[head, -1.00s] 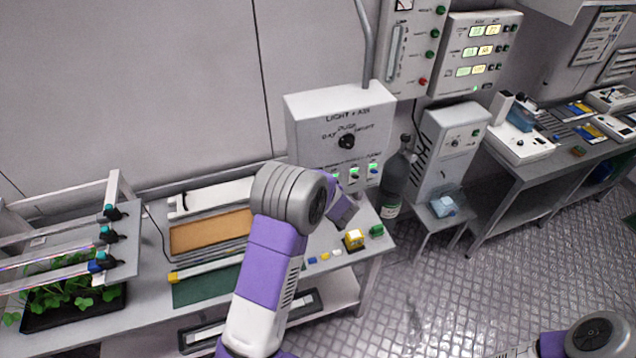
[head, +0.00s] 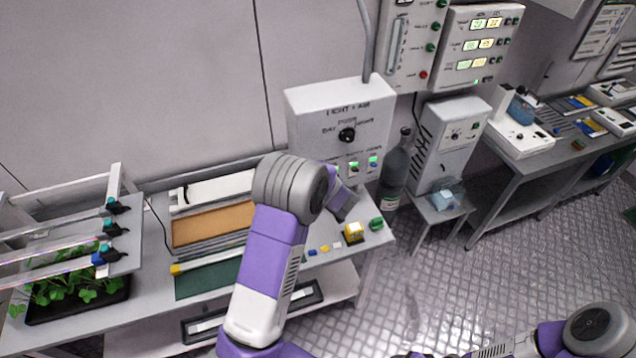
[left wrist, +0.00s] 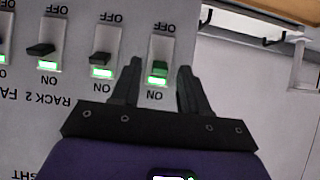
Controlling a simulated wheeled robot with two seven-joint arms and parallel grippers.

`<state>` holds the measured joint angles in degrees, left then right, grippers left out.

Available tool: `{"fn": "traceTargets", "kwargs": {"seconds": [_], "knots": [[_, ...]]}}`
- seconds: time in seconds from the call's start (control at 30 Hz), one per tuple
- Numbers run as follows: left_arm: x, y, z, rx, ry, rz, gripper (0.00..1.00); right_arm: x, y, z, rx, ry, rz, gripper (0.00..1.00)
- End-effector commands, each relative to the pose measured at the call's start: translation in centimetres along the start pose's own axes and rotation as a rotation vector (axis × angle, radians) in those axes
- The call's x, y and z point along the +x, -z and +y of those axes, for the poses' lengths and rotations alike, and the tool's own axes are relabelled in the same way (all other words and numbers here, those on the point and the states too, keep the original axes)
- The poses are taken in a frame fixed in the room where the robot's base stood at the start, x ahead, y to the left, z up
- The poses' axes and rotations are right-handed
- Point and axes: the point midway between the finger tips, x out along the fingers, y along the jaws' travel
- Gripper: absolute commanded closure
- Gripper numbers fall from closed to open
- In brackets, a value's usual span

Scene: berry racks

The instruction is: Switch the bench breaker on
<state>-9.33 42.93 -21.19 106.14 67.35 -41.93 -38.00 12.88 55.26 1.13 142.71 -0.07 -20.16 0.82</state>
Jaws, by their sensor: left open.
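The grey switch panel (left wrist: 75,85) fills much of the left wrist view, upside down, with OFF at the top and ON at the bottom of each slot. Its rightmost switch (left wrist: 160,68) shows green near its ON end and stands between my left fingers. My left gripper (left wrist: 160,64) is open around it; contact cannot be told. The switch's name label is hidden, so I cannot tell if it is the bench breaker. In the head view the panel is the LIGHT + AIR box (head: 310,115), and my left wrist (head: 343,200) hides part of its switch row.
Beside the switch stand other levers (left wrist: 100,58) with green lights. A dial (head: 347,134) is above the row. A dark gas bottle (head: 396,170) stands right of the box. Small blocks and a yellow device (head: 353,233) lie on the bench below. The floor ahead is clear.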

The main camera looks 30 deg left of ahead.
Motion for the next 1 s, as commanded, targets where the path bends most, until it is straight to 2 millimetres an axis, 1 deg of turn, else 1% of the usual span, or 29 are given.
{"fn": "traceTargets", "kwargs": {"seconds": [0.17, 0.27, 0.5, 0.6, 0.73, 1.0], "knots": [[-0.5, 0.1, 0.1, -0.001, -0.002, 0.002, 0.55, 0.0, 0.0, 0.0, 0.0, 0.0, 0.0, 0.37], [-1.7, 0.1, 0.1, -0.001, -0.003, 0.002, 0.55, 0.0, 0.0, 0.0, 0.0, 0.0, 0.0, 0.37], [-5.8, 0.1, 0.1, -0.002, -0.003, 0.001, 0.55, 0.0, 0.0, 0.0, 0.0, 0.0, 0.0, 0.37], [-6.9, 0.1, 0.1, 0.0, -0.003, 0.001, 0.55, -0.1, 0.0, 0.0, 0.0, 0.0, 0.0, 0.37], [-7.5, 0.0, 0.0, 0.0, 0.0, -0.001, 0.55, -0.1, 0.0, 0.0, 0.0, 0.0, 0.0, 0.37], [-7.6, 0.0, 0.0, 0.0, 0.0, 0.0, 0.55, -0.1, 0.0, 0.0, 0.0, 0.0, 0.0, 0.37]]}}
